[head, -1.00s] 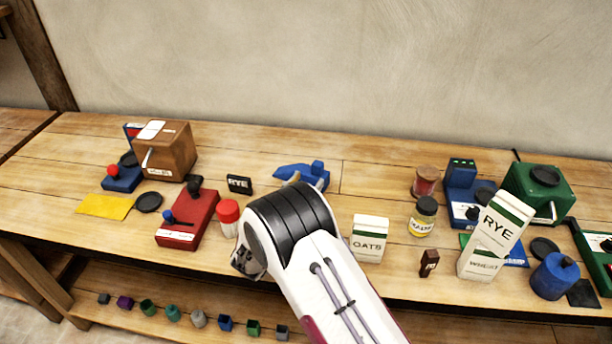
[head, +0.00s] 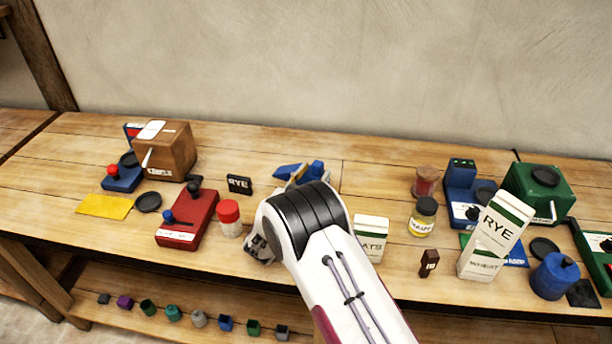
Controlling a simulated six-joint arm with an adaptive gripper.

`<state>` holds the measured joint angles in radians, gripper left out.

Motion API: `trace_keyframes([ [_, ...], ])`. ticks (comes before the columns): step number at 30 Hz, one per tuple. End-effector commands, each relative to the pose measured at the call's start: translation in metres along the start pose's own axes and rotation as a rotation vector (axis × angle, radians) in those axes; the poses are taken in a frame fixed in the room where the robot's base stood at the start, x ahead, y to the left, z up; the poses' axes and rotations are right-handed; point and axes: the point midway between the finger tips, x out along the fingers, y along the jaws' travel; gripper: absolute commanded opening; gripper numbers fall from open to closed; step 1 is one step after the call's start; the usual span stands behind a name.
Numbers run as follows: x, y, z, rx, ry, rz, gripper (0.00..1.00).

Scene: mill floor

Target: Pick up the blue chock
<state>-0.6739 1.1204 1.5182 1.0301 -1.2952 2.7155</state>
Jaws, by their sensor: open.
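The blue chock (head: 287,171) appears to be the low, sloped blue piece on the bench just beyond my arm's black wrist joint. A taller blue part (head: 316,170) stands at its right; I cannot tell whether the two are one piece. A thin pale strip shows between them, too small to identify. My gripper (head: 262,248) shows only in part as grey metal at the left of the wrist joint. It is open, and its fingertips are mostly hidden. It is nearer the bench's front edge than the chock and apart from it.
A red-lidded jar (head: 229,218) and a red box (head: 187,220) stand left of my gripper. An oats carton (head: 370,240) is close at the right of my arm. A black rye sign (head: 239,184) is left of the chock. Bare bench lies around 360,190 in the head view.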

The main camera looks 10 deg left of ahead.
Motion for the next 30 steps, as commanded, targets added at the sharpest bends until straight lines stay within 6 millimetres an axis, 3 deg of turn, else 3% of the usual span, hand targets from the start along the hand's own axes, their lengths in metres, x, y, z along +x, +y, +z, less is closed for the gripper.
trace_keyframes([
  [9,0.027,0.000,-0.001,0.000,0.000,0.000,0.40],
  [25,0.028,0.000,-0.001,0.000,0.001,0.000,0.40],
  [30,0.028,0.000,-0.001,0.000,0.001,0.000,0.00],
])
